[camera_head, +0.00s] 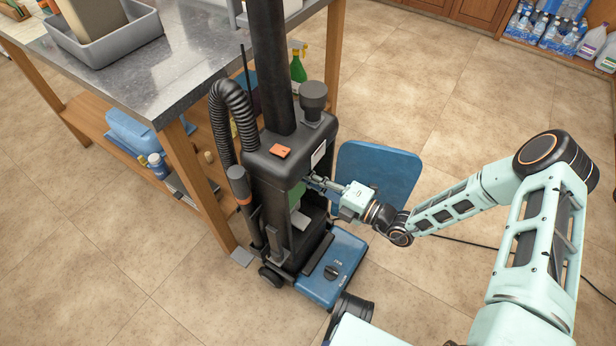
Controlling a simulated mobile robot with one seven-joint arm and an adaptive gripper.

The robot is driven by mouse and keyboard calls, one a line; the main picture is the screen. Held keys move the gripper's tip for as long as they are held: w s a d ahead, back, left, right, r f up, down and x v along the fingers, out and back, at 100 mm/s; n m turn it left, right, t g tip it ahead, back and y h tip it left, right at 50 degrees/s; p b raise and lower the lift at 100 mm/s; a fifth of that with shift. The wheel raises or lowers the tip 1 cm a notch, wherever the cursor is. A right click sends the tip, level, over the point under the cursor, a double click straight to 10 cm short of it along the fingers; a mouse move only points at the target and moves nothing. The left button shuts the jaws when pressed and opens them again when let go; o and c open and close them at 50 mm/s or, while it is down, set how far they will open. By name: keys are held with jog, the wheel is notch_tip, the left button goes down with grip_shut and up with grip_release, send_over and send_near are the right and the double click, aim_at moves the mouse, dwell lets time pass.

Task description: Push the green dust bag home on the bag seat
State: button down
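The green dust bag (297,194) shows as a small green patch inside the open front of the upright black vacuum cleaner (274,165). A pale piece (301,220) shows just below the green patch. My gripper (311,182) reaches in from the right, with its fingertips at the cavity opening beside the bag. I cannot tell whether the fingers touch or hold the bag, or whether they are open. The bag seat is hidden inside the cavity.
A blue panel (378,172) stands behind my gripper, right of the vacuum. The blue vacuum base (332,268) is below. A metal-topped table (135,75) stands close on the left. A dark cord (462,241) crosses the floor. Bottled water (546,30) is at the back right.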

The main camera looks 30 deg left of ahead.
jog(key=shift+a, duration=0.1)
jog(key=c, duration=2)
grip_release()
jog(key=shift+o, duration=0.2)
jog(key=d, duration=1.2)
jog(key=shift+s, duration=0.45)
jog(key=shift+d, duration=0.1)
jog(key=d, duration=0.9)
jog(key=shift+s+d, duration=0.4)
jog(key=shift+s, duration=0.1)
